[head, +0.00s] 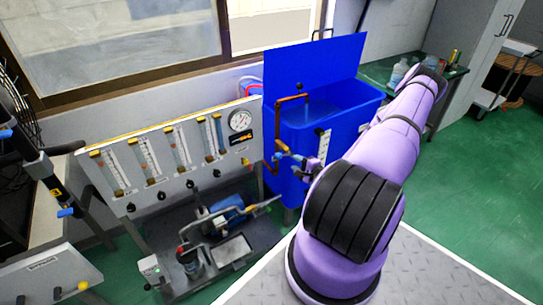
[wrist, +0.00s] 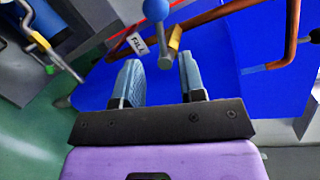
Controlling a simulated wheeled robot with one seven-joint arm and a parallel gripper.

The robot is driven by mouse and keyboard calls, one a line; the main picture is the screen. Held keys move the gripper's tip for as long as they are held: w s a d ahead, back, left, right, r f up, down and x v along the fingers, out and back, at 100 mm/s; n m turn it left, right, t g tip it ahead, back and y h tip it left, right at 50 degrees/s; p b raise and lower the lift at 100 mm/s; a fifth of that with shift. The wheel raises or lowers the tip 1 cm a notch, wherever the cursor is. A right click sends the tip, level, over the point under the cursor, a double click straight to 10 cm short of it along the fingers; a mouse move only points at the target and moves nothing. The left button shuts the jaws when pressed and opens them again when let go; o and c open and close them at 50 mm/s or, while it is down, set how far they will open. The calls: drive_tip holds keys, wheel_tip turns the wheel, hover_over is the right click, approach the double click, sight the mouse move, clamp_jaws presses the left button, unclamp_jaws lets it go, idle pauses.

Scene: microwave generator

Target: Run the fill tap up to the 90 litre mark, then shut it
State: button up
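The blue tank (head: 345,112) stands behind my arm in the head view, with a raised blue back panel. A copper fill pipe (head: 278,118) rises and bends over its rim. A white level scale (head: 322,146) is on its front, its marks too small to read. The fill tap (head: 283,150) is low on the pipe. In the wrist view, the tap's lever has a blue ball knob (wrist: 156,9), and a white FILL label (wrist: 136,43) is beside it. My gripper (wrist: 158,66) is open and empty, its fingertips just short of the lever. Water level and flow cannot be made out.
A sloped panel with several flow tubes and a round gauge (head: 240,121) stands left of the tank. A pump (head: 222,214) sits on a tray below it. A bench with bottles (head: 398,75) is at the back right. Green floor is free at right.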

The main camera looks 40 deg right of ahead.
drive_tip(key=w+f, duration=0.1)
drive_tip(key=w, duration=0.9)
drive_tip(key=shift+d+f, duration=0.2)
drive_tip(key=shift+d, duration=0.05)
drive_tip(key=shift+w, duration=0.1)
drive_tip(key=shift+c, duration=0.5)
clamp_jaws()
